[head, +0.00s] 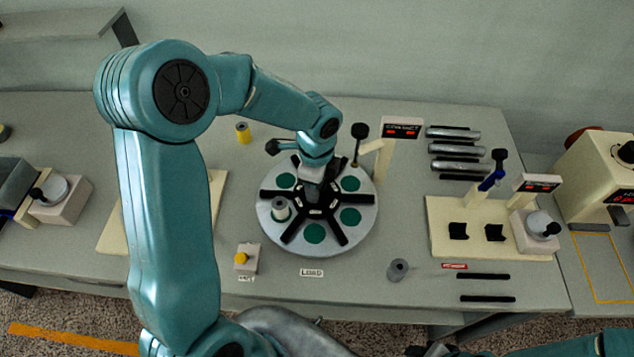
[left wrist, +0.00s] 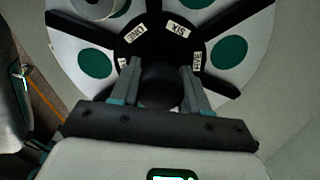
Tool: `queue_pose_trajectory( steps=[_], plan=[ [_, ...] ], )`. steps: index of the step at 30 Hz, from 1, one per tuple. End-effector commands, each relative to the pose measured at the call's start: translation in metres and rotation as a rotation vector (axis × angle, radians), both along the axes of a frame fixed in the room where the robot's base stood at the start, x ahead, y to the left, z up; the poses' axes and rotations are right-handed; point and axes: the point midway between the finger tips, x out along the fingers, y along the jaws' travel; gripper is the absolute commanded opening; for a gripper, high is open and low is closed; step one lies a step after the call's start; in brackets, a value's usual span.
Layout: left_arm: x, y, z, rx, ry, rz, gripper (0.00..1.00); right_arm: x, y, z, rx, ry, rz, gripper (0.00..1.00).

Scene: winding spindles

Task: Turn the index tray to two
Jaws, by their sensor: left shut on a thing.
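The index tray (head: 268,224) is a round pale disc with black radial dividers, green pads and a black hub, in the middle of the table. A grey-white spool (head: 280,209) stands on it at the left. My left gripper (head: 313,190) comes down from above onto the hub. In the left wrist view its fingers (left wrist: 160,92) are shut on the dark centre knob (left wrist: 160,78). Hub labels ONE, SIX and FIVE are readable there; the others are hidden. A LOAD label (head: 312,272) lies in front of the tray. My right gripper is not in view.
A yellow-topped block (head: 245,260) stands front left of the tray and a grey spool (head: 398,270) front right. A display post (head: 401,128) stands behind right. A cream fixture (head: 470,240) stands at right. A yellow spool (head: 243,132) stands back left.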

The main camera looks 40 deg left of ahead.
Motion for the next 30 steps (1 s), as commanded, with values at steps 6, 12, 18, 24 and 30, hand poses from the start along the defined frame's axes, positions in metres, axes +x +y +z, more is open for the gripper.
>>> queue_pose_trajectory(
  steps=[6,12,18,24,30],
  plan=[
    [0.002,0.002,0.003,0.004,-0.009,0.002,0.00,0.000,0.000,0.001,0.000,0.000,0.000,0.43],
    [0.002,0.002,0.003,0.003,-0.007,0.002,0.71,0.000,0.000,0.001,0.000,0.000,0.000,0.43],
    [0.001,0.001,0.002,0.001,-0.005,0.001,0.71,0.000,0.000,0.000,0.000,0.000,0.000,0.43],
    [0.002,0.001,0.019,0.003,-0.010,0.001,0.71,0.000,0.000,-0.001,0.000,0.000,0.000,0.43],
    [0.002,0.001,0.068,0.002,-0.013,0.002,0.71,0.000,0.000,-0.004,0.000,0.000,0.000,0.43]
  ],
)
